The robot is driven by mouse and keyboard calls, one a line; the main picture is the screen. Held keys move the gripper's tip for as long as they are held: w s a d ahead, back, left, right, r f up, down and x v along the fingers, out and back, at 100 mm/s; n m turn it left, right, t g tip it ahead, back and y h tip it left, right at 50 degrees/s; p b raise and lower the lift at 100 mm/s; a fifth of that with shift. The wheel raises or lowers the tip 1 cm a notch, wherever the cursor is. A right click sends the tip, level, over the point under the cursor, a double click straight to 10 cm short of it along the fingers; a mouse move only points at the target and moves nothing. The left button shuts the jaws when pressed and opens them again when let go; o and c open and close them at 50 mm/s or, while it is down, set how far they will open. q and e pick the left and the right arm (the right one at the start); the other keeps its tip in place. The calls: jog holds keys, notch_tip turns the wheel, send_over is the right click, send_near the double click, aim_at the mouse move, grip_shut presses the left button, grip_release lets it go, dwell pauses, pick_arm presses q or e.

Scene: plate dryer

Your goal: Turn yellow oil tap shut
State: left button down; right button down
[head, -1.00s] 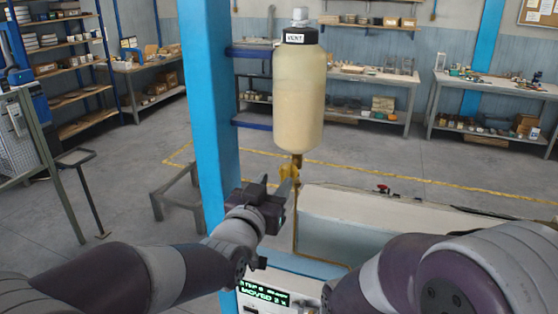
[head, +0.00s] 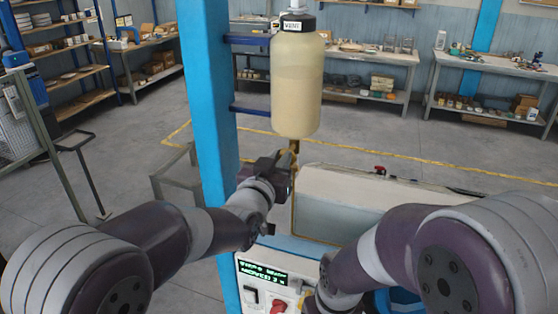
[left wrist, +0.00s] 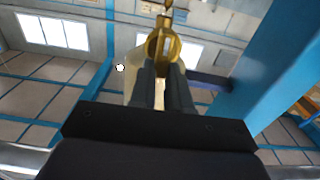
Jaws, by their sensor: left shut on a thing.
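The yellow oil tap (left wrist: 164,45) sits under the cream oil bottle (head: 298,88), which has a black cap marked VENT. In the head view the tap is mostly hidden by my left gripper (head: 284,166). In the left wrist view my left gripper (left wrist: 163,80) is shut on the tap, with its two dark fingers on either side of the yellow part. My right arm shows at the lower right of the head view, but its gripper is out of view.
A blue post (head: 205,110) stands just left of the bottle. The machine's pale housing (head: 375,200) lies below and right of the tap. A control panel (head: 264,286) with a green display and red knob is at the bottom.

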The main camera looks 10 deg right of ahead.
pick_arm(q)
jog(key=shift+w+a+f+n+b, duration=0.15)
jog(key=shift+a+f+n+b, duration=0.15)
jog(key=shift+n+b, duration=2.5)
jog(key=shift+w+a+f+n+b, duration=0.25)
jog(key=shift+f+n+b, duration=0.1)
jog(key=shift+n+b, duration=2.4)
jog(key=shift+w+a+f+n+b, duration=0.1)
jog(key=shift+a+f+n+b, duration=0.2)
jog(key=shift+n+b, duration=2.45)
jog(key=shift+f+n+p, duration=0.1)
jog(key=shift+n+p, duration=0.4)
jog(key=shift+n, duration=0.2)
jog(key=c, duration=1.1)
grip_release()
